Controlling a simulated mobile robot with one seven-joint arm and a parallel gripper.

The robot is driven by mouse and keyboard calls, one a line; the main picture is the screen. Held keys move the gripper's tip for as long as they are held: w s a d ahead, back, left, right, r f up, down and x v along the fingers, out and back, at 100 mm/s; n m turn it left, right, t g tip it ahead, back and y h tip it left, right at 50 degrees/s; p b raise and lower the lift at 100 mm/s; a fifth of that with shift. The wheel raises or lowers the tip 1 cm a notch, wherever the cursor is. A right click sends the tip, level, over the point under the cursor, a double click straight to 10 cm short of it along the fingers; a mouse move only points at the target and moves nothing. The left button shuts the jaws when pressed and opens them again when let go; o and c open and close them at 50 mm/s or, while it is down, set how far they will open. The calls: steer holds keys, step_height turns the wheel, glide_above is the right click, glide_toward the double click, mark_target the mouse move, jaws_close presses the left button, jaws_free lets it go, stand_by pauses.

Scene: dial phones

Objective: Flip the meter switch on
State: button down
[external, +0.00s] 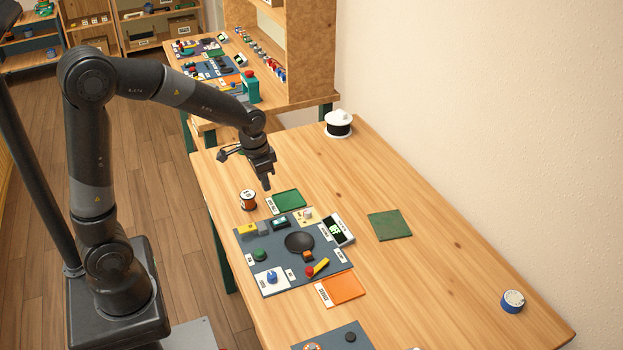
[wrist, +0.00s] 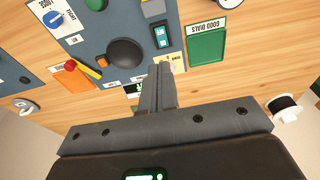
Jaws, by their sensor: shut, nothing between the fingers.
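The meter (external: 337,229) is a black and white box with a lit green display at the right edge of the blue-grey board (external: 325,283). In the wrist view its display (wrist: 131,88) is partly hidden by my gripper. A dark rocker switch with a teal face (external: 280,222) sits at the board's far edge; it also shows in the wrist view (wrist: 162,35). I cannot tell which way it is set. A cream plate (external: 304,214) with a pale knob is beside it. My gripper (external: 267,187) is shut and empty, pointing down above the table beyond the board, apart from the switch.
A green tray (external: 288,200), an orange tray (external: 343,288) and a spool (external: 248,200) lie around the board. A black dish (external: 299,242), a yellow lever (external: 320,267) and a blue knob (external: 271,277) stand on it. The table's right side is mostly clear.

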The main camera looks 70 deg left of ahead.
mark_target(283, 220)
steer(key=shift+s+r, duration=0.1)
steer(key=shift+r, duration=0.2)
steer(key=shift+w+d+r+t, duration=0.1)
steer(key=shift+w+t, duration=0.2)
steer(key=shift+w, duration=0.45)
steer(key=w+f, duration=0.1)
steer(key=f, duration=0.8)
steer(key=w+f, duration=0.1)
steer(key=f, duration=0.3)
steer(key=shift+w+f, duration=0.3)
steer(key=shift+f, duration=0.05)
